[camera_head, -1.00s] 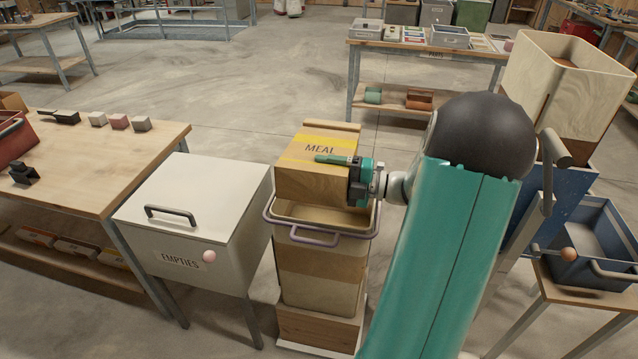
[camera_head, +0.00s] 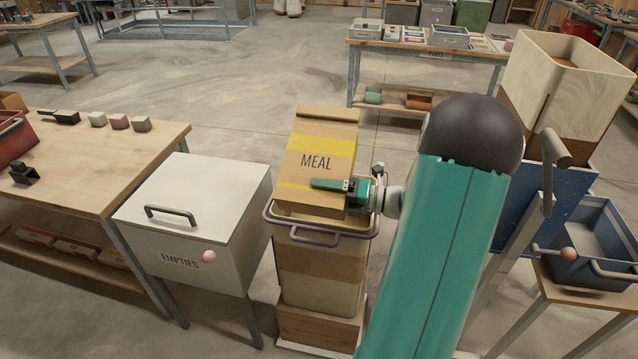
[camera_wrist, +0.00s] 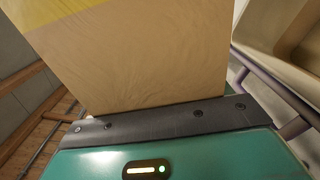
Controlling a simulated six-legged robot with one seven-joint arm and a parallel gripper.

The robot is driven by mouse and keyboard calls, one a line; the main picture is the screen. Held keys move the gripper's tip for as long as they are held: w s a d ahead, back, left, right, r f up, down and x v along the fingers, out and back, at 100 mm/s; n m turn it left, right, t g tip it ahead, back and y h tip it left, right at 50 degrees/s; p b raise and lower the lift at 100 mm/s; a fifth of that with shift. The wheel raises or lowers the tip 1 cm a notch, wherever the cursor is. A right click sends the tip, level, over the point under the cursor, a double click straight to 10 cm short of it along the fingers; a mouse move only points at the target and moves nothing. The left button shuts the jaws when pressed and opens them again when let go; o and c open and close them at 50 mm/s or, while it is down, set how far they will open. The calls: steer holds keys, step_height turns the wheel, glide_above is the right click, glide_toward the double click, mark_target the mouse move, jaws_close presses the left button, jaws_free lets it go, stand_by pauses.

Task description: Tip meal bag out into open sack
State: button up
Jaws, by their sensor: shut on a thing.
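The meal bag (camera_head: 322,148), a tan block-shaped bag with a yellow band and the word MEAL, stands tilted over the open sack. My gripper (camera_head: 335,185) is shut on its lower part from the right. In the wrist view the bag (camera_wrist: 140,60) rises from the dark edge of my gripper. The open sack (camera_head: 318,262) is a tan upright holder with a purple-grey rim on a wooden block. The bag covers most of its mouth, and I cannot see inside or whether meal is falling. The rim also shows in the wrist view (camera_wrist: 272,88).
A white EMPTIES bin (camera_head: 200,215) with a closed, handled lid stands close left of the sack. A wooden workbench (camera_head: 110,165) is further left. A tall wooden hopper (camera_head: 560,85) and a blue tray (camera_head: 595,240) are at right. Floor behind the sack is clear.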

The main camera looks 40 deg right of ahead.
steer(key=d+n, duration=0.1)
steer(key=n, duration=0.1)
steer(key=w+f+n, duration=0.1)
steer(key=n, duration=0.1)
steer(key=w+d+f+n, duration=0.1)
steer(key=shift+d+f+n, duration=0.25)
steer(key=shift+d+n, duration=0.05)
steer(key=shift+n, duration=0.1)
steer(key=shift+r, duration=0.1)
steer(key=shift+w+d+r+n, duration=0.25)
steer(key=shift+d+r+n, duration=0.15)
steer(key=shift+r, duration=0.3)
steer(key=shift+w+d+r+n, duration=0.3)
steer(key=shift+r+n, duration=0.2)
steer(key=shift+r, duration=0.15)
steer(key=shift+s, duration=0.2)
